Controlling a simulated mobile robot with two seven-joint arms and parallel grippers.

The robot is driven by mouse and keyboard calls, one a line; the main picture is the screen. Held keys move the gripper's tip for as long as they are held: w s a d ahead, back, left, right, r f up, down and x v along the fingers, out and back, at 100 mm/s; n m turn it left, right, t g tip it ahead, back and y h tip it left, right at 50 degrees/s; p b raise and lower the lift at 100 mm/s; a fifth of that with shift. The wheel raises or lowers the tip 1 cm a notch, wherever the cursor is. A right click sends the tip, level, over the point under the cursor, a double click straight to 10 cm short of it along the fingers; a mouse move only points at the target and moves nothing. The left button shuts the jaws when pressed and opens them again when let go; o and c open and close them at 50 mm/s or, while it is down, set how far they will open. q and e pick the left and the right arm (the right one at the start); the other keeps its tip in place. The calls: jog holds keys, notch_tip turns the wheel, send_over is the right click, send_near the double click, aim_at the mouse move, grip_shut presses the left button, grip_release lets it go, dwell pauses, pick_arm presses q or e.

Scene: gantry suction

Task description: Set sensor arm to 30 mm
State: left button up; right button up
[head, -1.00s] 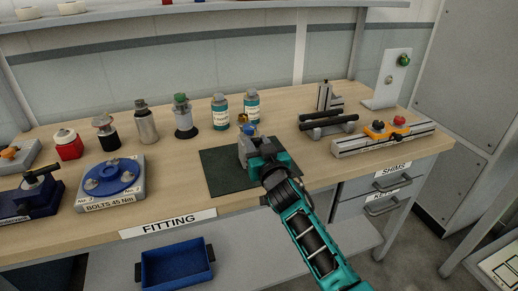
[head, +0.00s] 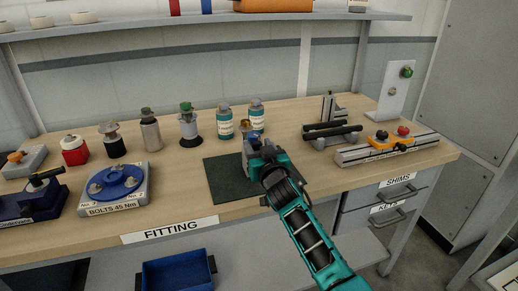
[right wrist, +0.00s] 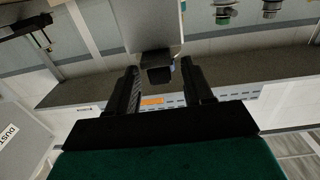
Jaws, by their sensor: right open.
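My right gripper (head: 256,148) is over the dark green mat (head: 228,188) on the bench, right at a small grey device (head: 247,146) with a blue and orange top. The gripper hides much of this device. In the right wrist view the two dark fingers (right wrist: 160,92) are apart, with a grey body (right wrist: 145,25) and a black knob (right wrist: 159,77) beyond and between them; I cannot tell whether they touch. No part is clearly readable as the sensor arm, and no 30 mm mark is legible. My left gripper is not in view.
A grey rail (head: 370,153) with an orange slider (head: 381,139) and red knob lies at right. Teal-labelled bottles (head: 225,124) stand behind the mat. A blue round fixture (head: 117,182) is at left. A blue bin (head: 178,275) is below the front edge. Bare wood lies around the mat.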

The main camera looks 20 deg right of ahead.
jog(key=shift+s, duration=0.1)
jog(key=s, duration=1.2)
jog(key=shift+s+p, duration=0.4)
jog(key=shift+p, duration=0.05)
jog(key=shift+f, duration=0.1)
jog(key=s+f+n+g+y, duration=0.2)
jog(key=s+f+g, duration=0.5)
jog(key=s+f, duration=1.4)
jog(key=shift+s+a+n, duration=0.3)
jog(key=shift+s+a, duration=0.05)
jog(key=shift+s, duration=0.75)
